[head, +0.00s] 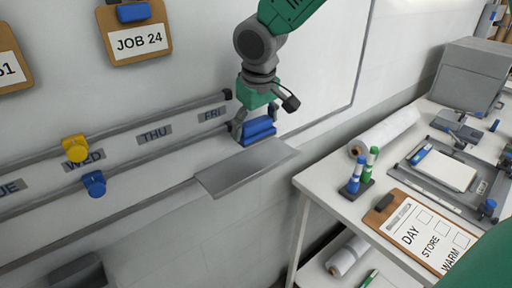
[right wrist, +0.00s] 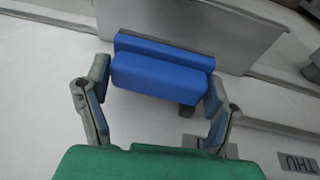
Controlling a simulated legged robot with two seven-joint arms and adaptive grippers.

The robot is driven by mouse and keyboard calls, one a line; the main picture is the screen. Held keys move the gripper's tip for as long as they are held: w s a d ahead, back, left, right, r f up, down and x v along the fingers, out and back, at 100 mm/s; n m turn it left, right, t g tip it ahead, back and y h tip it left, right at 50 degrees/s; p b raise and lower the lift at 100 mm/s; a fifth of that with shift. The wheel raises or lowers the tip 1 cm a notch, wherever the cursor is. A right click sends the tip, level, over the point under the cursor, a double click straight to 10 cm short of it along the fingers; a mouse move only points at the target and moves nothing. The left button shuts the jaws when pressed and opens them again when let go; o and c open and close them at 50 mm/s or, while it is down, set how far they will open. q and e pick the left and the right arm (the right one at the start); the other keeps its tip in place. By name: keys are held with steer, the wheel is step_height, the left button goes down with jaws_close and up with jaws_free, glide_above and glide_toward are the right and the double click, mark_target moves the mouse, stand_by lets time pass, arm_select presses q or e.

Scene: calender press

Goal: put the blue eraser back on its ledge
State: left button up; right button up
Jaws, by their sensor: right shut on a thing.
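The blue eraser (head: 260,132) is held between the fingers of my right gripper (head: 255,122), close to the whiteboard. The grey ledge (head: 245,172) sticks out from the board just below and in front of the eraser. It also shows behind the eraser in the right wrist view (right wrist: 225,28). I cannot tell whether the eraser touches the ledge. My left gripper is not in view.
Grey rails with a yellow knob (head: 75,148) and a blue knob (head: 94,183) run along the board to the left. A JOB 24 clipboard (head: 137,38) hangs above. A white table (head: 330,184) with markers, a clipboard and a press stands at right.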

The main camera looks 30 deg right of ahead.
mark_target(248, 137)
steer(key=a+f, duration=0.1)
steer(key=f, duration=0.2)
steer(key=shift+w+a, duration=0.15)
steer(key=shift+a, duration=0.2)
steer(key=f, duration=0.2)
steer(key=d+f, duration=0.1)
steer(key=f, duration=0.1)
steer(key=shift+d, duration=0.1)
steer(key=shift+d+f, duration=0.1)
steer(key=shift+d, duration=0.2)
steer(key=shift+c, duration=0.5)
steer(key=o, duration=1.1)
steer(key=shift+o, duration=0.7)
steer(key=shift+a, duration=0.2)
steer(key=shift+a+r, duration=0.2)
steer(key=shift+a, duration=0.25)
steer(key=v, duration=1.1)
steer(key=shift+d, duration=0.3)
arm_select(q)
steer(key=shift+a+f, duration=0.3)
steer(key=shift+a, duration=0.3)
arm_select(e)
steer(key=shift+s+a+r, duration=0.2)
steer(key=shift+a+r, duration=0.2)
steer(key=shift+r, duration=0.05)
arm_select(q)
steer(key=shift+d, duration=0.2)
arm_select(e)
steer(key=shift+d, duration=0.3)
